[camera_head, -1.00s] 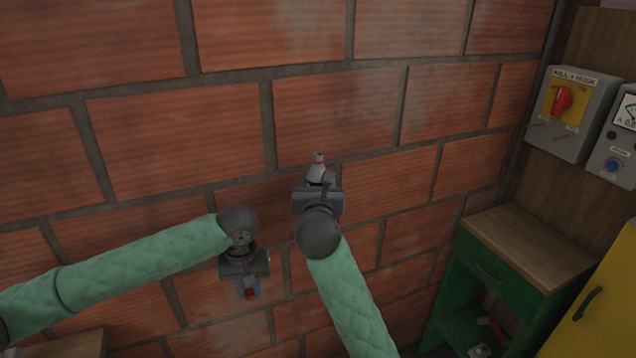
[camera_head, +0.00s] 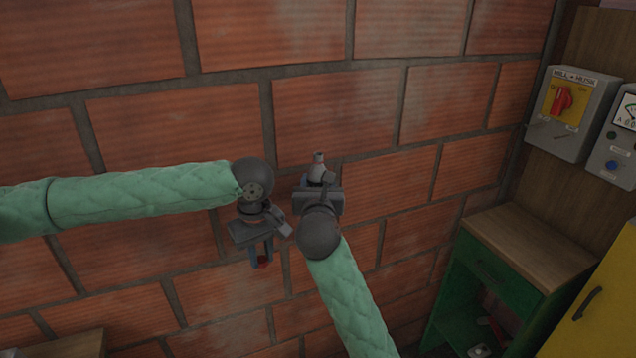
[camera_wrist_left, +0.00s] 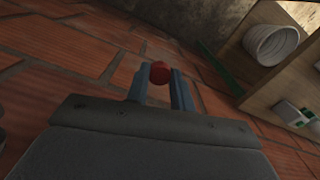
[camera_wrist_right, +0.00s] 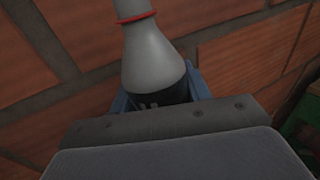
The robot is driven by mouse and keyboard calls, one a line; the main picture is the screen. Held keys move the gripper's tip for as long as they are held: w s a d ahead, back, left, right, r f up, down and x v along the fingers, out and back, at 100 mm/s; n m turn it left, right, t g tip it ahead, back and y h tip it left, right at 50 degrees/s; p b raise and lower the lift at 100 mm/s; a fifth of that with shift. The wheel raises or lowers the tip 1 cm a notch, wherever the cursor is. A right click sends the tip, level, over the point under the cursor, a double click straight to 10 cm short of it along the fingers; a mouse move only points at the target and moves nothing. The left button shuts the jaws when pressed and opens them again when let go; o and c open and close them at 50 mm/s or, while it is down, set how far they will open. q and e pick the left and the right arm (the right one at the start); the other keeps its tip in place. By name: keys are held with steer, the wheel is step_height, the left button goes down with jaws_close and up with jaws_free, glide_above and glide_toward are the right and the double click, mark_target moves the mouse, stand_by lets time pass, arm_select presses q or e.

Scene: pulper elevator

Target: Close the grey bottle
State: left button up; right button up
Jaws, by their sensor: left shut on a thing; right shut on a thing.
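The grey bottle (camera_head: 318,170) is upright in my right gripper (camera_head: 319,186), which is shut on its dark lower part. In the right wrist view the grey bottle (camera_wrist_right: 149,50) shows a tapering shoulder and a red ring round its neck; its top is cut off there. My left gripper (camera_head: 262,257) is shut on a small red cap (camera_head: 262,260) and points downward, left of and lower than the bottle, apart from it. In the left wrist view the red cap (camera_wrist_left: 160,73) sits between the blue fingertips.
A brick wall (camera_head: 330,110) fills the background. A green cabinet (camera_head: 530,250) with a wooden top stands at right, under a switch box (camera_head: 572,112). A yellow door (camera_head: 600,300) is at the far right. A wooden surface (camera_head: 80,345) shows at lower left.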

arm_select(q)
step_height(320, 180, up, 9)
steer(key=w+n, duration=0.2)
steer(key=n, duration=0.4)
step_height(320, 180, up, 18)
steer(key=n, duration=0.9)
glide_above(319, 154)
steer(key=shift+w+a+r, duration=0.1)
steer(key=shift+r, duration=0.05)
steer(key=shift+f, duration=2)
steer(key=shift+f, duration=0.1)
steer(key=shift+f, duration=0.8)
steer(key=shift+f, duration=0.55)
